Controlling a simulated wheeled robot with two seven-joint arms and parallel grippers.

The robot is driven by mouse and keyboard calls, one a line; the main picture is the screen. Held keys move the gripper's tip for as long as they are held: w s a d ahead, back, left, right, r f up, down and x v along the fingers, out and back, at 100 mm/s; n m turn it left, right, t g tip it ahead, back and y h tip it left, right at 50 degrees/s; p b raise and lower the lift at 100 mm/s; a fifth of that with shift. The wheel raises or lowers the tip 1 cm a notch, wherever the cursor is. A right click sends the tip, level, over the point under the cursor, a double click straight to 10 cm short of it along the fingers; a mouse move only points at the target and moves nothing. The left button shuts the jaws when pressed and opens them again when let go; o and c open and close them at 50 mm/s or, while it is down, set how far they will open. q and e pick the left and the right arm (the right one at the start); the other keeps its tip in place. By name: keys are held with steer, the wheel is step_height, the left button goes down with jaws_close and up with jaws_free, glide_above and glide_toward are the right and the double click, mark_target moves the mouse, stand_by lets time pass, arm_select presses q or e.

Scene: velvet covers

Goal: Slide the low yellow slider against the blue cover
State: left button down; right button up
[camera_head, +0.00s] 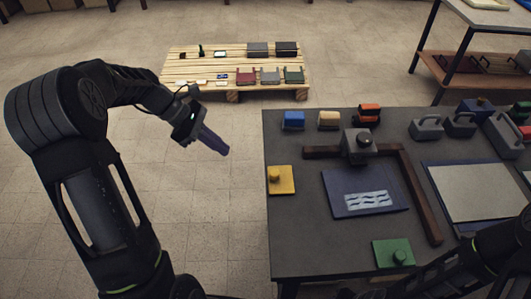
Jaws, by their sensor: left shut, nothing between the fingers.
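The low yellow slider (283,183), a flat yellow plate with a small knob, lies at the left edge of the dark grey table. A flat dark blue sheet with pale wavy marks (340,204) lies to its right, apart from it; it looks like the blue cover. A small blue block (293,121) stands behind the slider. My left gripper (216,144) is shut and empty, in the air left of the table and apart from the slider. Part of my right arm crosses the lower right corner; its gripper does not show.
A brown wooden bar frame (417,190) with a grey block (357,144) runs behind and right of the blue sheet. A green plate with a knob (393,252) lies near the front. Several grey handled blocks (427,129) stand at back right. A pallet (200,68) is beyond.

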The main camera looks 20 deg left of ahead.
arm_select(q)
steer(key=shift+s+r, duration=0.1)
steer(key=shift+r, duration=0.2)
steer(key=shift+f, duration=0.1)
steer(key=p, duration=0.2)
glide_toward(281, 176)
step_height(281, 176, down, 2)
steer(key=s+a, duration=0.2)
steer(key=shift+w+d+f+p, duration=0.1)
steer(key=shift+w+d+f, duration=0.1)
steer(key=shift+d, duration=0.25)
steer(key=shift+w+d+f+p, duration=0.1)
steer(key=shift+w+d, duration=0.05)
steer(key=shift+d, duration=0.35)
steer(key=shift+w+d+f+p, duration=0.1)
steer(key=shift+w+d+f, duration=0.1)
steer(key=shift+d, duration=0.25)
